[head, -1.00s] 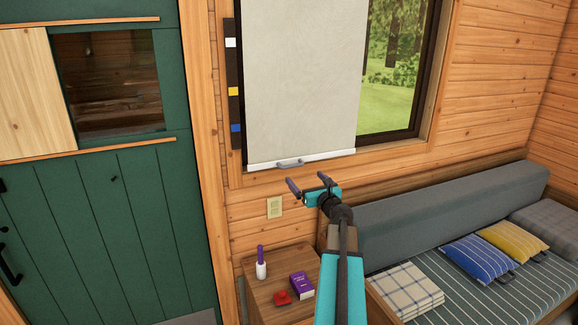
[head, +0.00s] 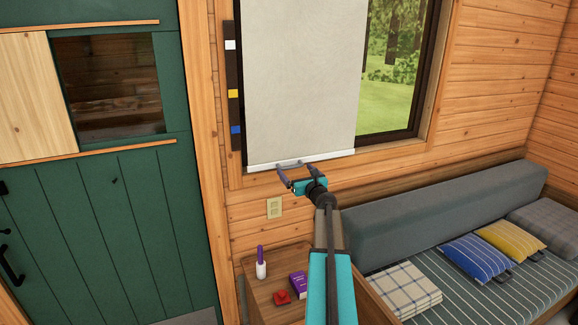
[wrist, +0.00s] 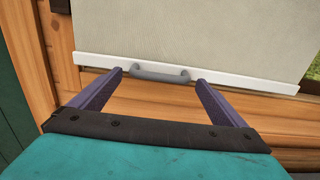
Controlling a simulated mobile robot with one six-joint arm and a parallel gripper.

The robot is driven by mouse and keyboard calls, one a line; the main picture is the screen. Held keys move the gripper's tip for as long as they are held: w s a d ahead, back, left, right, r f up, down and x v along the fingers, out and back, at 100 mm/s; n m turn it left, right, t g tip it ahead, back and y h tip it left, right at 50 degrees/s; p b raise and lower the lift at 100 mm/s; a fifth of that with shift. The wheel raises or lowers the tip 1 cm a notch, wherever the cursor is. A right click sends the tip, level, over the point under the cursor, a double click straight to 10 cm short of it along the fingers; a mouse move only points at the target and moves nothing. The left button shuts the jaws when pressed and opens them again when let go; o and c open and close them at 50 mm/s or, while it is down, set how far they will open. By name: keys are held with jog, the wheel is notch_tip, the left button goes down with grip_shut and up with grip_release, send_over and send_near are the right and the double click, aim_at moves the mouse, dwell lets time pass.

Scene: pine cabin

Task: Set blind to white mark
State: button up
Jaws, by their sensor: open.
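The pale roller blind (head: 300,80) hangs down over the left part of the window, with its white bottom bar (head: 335,153) near the sill, below the blue mark. A grey handle (wrist: 160,72) sits on that bar. The dark strip left of the blind carries a white mark (head: 230,45) at the top, a yellow mark (head: 233,94) and a blue mark (head: 236,130). My gripper (head: 295,169) is open at the handle. In the wrist view its fingers (wrist: 158,80) stand either side of the handle, which lies near their tips; I cannot tell whether they touch it.
A small wooden table (head: 262,290) below holds a purple-capped bottle (head: 261,266), a purple book (head: 299,284) and a red object (head: 283,297). A cushioned bench (head: 500,290) stands to the right. A green door (head: 110,230) is at the left.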

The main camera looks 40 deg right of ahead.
aim_at(293, 167)
jog(key=shift+p+x, duration=0.55)
jog(key=shift+x, duration=1.7)
jog(key=c, duration=1.2)
